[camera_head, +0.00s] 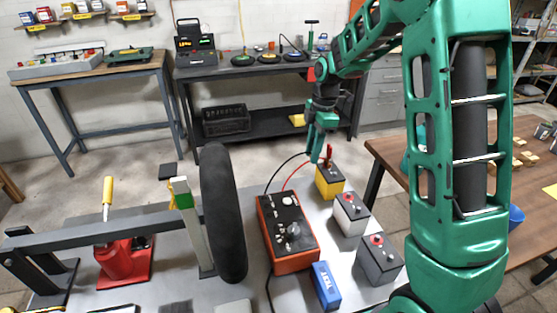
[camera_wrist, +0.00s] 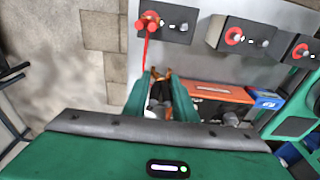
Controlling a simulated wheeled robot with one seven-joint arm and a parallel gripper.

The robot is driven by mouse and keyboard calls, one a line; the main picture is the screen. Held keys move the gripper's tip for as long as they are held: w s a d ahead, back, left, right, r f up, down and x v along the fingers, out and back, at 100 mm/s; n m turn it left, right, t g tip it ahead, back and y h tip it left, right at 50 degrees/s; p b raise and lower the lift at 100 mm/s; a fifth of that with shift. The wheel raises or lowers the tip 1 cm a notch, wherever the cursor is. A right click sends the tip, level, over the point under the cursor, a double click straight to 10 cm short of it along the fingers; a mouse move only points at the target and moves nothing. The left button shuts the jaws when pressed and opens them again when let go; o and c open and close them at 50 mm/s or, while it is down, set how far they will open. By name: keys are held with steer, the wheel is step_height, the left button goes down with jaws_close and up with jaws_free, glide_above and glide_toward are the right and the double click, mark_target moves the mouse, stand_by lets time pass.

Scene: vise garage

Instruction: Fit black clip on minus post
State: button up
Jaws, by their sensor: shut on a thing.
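My gripper (camera_wrist: 160,88) is shut on the black clip (camera_wrist: 158,92), whose copper-coloured jaws point away from the gripper. In the head view my gripper (camera_head: 318,150) hangs just above and behind the yellow battery (camera_head: 329,182). That battery's dark top (camera_wrist: 168,36) shows ahead of the clip in the wrist view. The red clip (camera_wrist: 150,20) sits at its red-marked post, with its red cable trailing back. The bare grey minus post (camera_wrist: 184,27) is to the right of it. The black clip is apart from this post. In the head view the gripper mostly hides the black clip.
The orange charger (camera_head: 287,230) stands on the bench, with black and red cables running from it. A white battery (camera_head: 350,213), a grey battery (camera_head: 379,260) and a blue box (camera_head: 326,286) are nearby. A black tyre (camera_head: 222,213) stands left of the charger.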

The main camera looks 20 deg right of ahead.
steer(key=s+d, duration=0.1)
steer(key=d, duration=0.1)
steer(key=s+d+r, duration=0.1)
steer(key=d, duration=0.1)
steer(key=s+d, duration=0.1)
steer(key=d, duration=0.2)
steer(key=shift+r, duration=0.35)
steer(key=shift+f, duration=2.3)
steer(key=shift+f, duration=1.3)
steer(key=o, duration=1.7)
steer(key=shift+a, duration=0.1)
steer(key=shift+r, duration=4)
